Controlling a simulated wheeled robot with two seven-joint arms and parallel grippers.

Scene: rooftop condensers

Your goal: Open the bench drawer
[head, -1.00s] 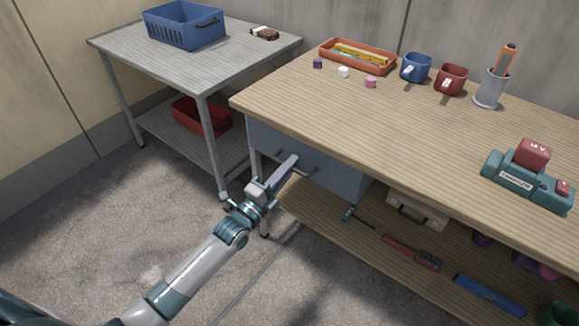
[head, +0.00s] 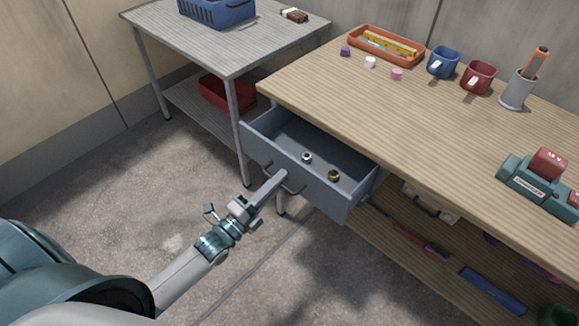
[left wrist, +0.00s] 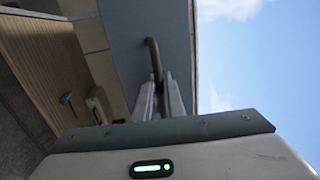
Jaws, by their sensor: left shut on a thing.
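The bench drawer (head: 322,195) is grey-blue and stands pulled out from under the wooden bench top (head: 390,120). Inside it lie a silvery ring-like piece (head: 307,157) and a brassy one (head: 334,176). My left gripper (head: 281,178) is shut on the dark bar handle (head: 293,190) at the drawer front. In the left wrist view the fingers (left wrist: 161,97) close around the curved handle (left wrist: 153,58), against the drawer's front panel (left wrist: 130,25). My right gripper is not in view.
A grey metal table (head: 225,45) with a blue basket (head: 217,10) stands at the left, a red bin (head: 225,93) on its lower shelf. Mugs, a pencil cup (head: 518,90) and an orange tray (head: 386,44) sit on the bench. The floor before the drawer is clear.

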